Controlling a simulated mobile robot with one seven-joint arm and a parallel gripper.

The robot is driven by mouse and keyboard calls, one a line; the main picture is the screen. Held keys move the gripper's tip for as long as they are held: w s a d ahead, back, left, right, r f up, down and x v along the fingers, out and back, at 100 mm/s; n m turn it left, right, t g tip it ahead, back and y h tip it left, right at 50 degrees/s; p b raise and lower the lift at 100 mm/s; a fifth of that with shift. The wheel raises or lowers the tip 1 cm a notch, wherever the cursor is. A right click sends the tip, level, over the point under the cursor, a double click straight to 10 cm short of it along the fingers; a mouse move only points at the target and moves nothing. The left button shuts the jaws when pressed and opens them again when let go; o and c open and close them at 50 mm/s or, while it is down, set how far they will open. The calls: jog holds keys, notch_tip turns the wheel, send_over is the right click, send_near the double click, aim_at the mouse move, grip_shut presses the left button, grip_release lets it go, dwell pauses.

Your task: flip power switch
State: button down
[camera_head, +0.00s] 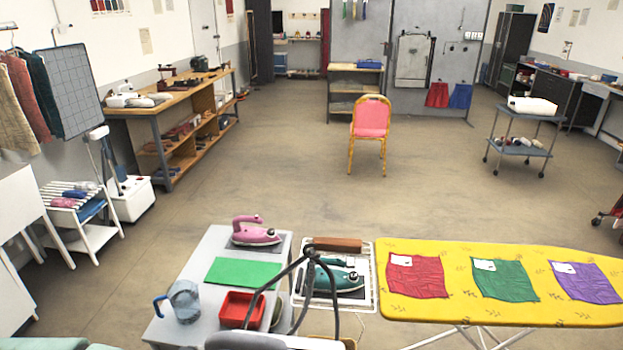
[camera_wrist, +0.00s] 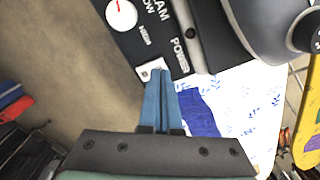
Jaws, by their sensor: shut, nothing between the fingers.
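A black control panel (camera_wrist: 215,45) fills the top middle of the wrist view. It has a white dial with a red mark (camera_wrist: 121,13) and lettering that includes "POWER" and "HIGH". A small white switch (camera_wrist: 150,68) sits at the panel's lower left edge, beside the word "POWER". My gripper (camera_wrist: 161,73) has blue fingers, closed together and empty. Their tips are right at the switch and cover part of it. I cannot tell whether they touch it or which way the switch is set. I cannot make out the panel or my gripper in the head view.
A rounded grey body (camera_wrist: 270,25) adjoins the panel. White cloth with blue print (camera_wrist: 235,110) lies below. In the head view, a grey table (camera_head: 205,275) holds a pink iron (camera_head: 255,232) and a jug (camera_head: 184,301). A yellow ironing board (camera_head: 455,270) stands right.

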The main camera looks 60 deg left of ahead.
jog(key=shift+f+b, duration=0.65)
jog(key=shift+f, duration=0.35)
dwell(0.9)
jog(key=shift+r, duration=0.15)
notch_tip(320, 180, up, 7)
jog(key=p, duration=0.7)
dwell(0.5)
